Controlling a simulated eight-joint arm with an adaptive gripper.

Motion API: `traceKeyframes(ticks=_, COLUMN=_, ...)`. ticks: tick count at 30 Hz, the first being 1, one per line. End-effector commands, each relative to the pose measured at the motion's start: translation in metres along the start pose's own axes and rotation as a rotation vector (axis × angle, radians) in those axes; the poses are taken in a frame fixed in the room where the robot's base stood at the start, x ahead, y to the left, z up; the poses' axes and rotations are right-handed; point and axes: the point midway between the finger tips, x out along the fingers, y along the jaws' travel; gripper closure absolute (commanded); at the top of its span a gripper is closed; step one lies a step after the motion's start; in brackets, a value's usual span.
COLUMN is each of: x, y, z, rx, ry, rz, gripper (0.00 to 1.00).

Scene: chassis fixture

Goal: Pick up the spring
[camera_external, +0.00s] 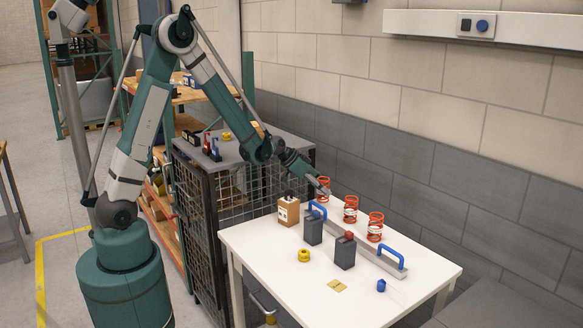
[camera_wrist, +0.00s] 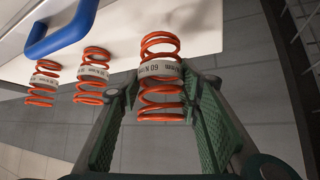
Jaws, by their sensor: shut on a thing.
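Three red-orange coil springs with white labels stand in a row at the back of the white table. The spring (camera_wrist: 161,90) at the right of the wrist view is between the green fingers of my gripper (camera_wrist: 160,105), which are shut on it. In the external view this spring (camera_external: 323,187) is the leftmost, at the end of my arm. The middle spring (camera_external: 350,209) also shows in the wrist view (camera_wrist: 92,75). The third spring (camera_external: 375,227) shows at the left of the wrist view (camera_wrist: 43,83). I cannot tell whether the held spring touches the table.
A grey bar with blue handles (camera_external: 391,257) lies in front of the springs. Two dark grey blocks (camera_external: 345,252), a brown box (camera_external: 288,211), a yellow part (camera_external: 304,255) and a small blue part (camera_external: 381,285) stand on the white table (camera_external: 290,290). A wall rises behind.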

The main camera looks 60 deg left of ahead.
Motion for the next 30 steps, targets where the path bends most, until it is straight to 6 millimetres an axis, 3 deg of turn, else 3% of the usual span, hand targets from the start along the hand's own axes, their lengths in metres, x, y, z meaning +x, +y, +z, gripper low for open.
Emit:
traceKeyframes(ticks=15, x=-0.042, y=0.000, z=-0.042, rx=0.000, ry=0.000, rz=0.000, gripper=0.85)
traceKeyframes(ticks=30, x=-0.046, y=0.000, z=-0.046, rx=0.000, ry=0.000, rz=0.000, gripper=0.85)
